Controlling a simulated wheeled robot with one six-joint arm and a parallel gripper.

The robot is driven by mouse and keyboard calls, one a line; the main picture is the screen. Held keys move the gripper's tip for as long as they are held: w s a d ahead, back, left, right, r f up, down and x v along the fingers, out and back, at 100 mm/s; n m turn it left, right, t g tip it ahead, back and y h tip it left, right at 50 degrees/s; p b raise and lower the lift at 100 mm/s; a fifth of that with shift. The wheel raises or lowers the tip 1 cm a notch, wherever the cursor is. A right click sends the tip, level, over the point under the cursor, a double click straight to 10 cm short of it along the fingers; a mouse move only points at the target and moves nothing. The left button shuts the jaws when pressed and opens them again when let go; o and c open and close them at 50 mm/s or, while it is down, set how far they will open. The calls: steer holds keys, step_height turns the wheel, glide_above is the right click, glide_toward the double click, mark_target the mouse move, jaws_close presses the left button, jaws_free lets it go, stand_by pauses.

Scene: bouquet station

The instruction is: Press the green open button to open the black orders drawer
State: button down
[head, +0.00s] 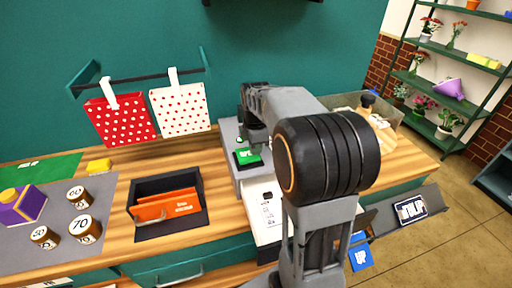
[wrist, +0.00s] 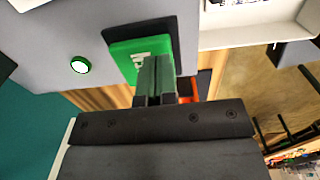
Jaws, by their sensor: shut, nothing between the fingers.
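The green button (head: 248,156) with white lettering sits on a black base on top of a grey unit. It also shows in the wrist view (wrist: 127,48). My gripper (wrist: 155,62) is shut and empty; its fingertips overlap the button's near edge in the wrist view. In the head view the gripper is just above or on the button; I cannot tell if it touches. A black open-topped box (head: 153,187) with orange cards stands on the counter to the left; I cannot tell whether it is the orders drawer.
A white tray (head: 262,226) extends in front of the grey unit. A round green-rimmed light (wrist: 80,64) is on the unit. Jars (head: 84,229) and a purple box (head: 22,205) stand on a grey mat at left. Two polka-dot bags (head: 181,109) hang behind.

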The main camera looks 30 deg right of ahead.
step_height(320, 180, up, 12)
steer(key=b, duration=0.1)
steer(key=shift+f, duration=0.25)
stand_by(1.1)
steer(key=m+t, duration=0.1)
steer(key=m, duration=0.9)
glide_toward(256, 157)
steer(key=a, duration=0.2)
steer(key=s+a+f+m+t, duration=0.1)
steer(key=s+a+f+m, duration=0.1)
steer(key=s, duration=0.4)
steer(key=s+a+f+m+t, duration=0.2)
steer(key=s+a+m, duration=0.1)
steer(key=s+a, duration=0.3)
steer(key=shift+s+a+m, duration=0.25)
steer(key=shift+s+m, duration=0.15)
steer(key=shift+s, duration=0.35)
steer(key=shift+f, duration=0.1)
